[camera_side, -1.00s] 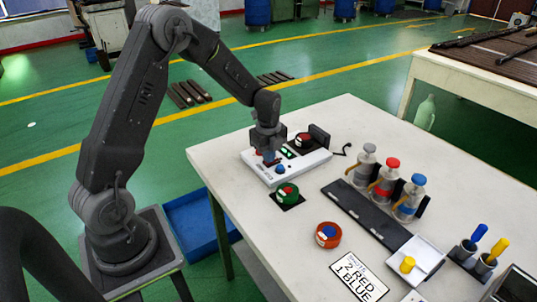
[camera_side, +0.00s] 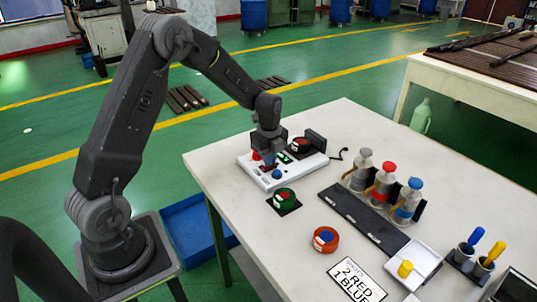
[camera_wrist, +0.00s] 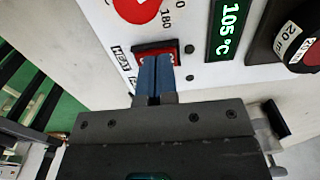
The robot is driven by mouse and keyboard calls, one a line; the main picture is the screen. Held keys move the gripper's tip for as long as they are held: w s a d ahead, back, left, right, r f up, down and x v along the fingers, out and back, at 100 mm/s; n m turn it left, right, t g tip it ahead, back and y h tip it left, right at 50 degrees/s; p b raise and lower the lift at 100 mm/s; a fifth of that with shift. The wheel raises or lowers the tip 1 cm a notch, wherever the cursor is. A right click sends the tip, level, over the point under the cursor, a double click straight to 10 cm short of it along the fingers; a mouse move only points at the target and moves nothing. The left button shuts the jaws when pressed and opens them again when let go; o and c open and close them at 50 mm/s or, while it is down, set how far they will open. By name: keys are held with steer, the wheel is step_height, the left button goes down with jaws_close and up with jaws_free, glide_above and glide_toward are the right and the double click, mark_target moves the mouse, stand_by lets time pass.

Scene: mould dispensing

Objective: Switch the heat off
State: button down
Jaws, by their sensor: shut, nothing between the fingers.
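The white control box (camera_side: 290,172) stands on the table under my gripper (camera_side: 267,161). In the wrist view the red rocker switch (camera_wrist: 172,51) lies beside the HEAT label (camera_wrist: 122,57). My gripper's blue fingertips (camera_wrist: 155,60) are together at the switch and hide part of it. I cannot tell whether they touch it or which way the rocker is tipped. The green display (camera_wrist: 231,22) reads 105 °C. A red dial (camera_wrist: 137,8) sits above the switch, with 180 marked beside it.
A black knob with a red top (camera_wrist: 312,55) is at the right of the panel. On the table are a green round piece (camera_side: 284,196), an orange round piece (camera_side: 326,239), several bottles (camera_side: 382,184), a black rail (camera_side: 362,218) and an order card (camera_side: 356,279).

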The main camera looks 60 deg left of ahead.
step_height(320, 180, up, 14)
stand_by(0.5)
steer(key=shift+w, duration=0.55)
step_height(320, 180, down, 14)
steer(key=shift+r, duration=0.1)
stand_by(0.5)
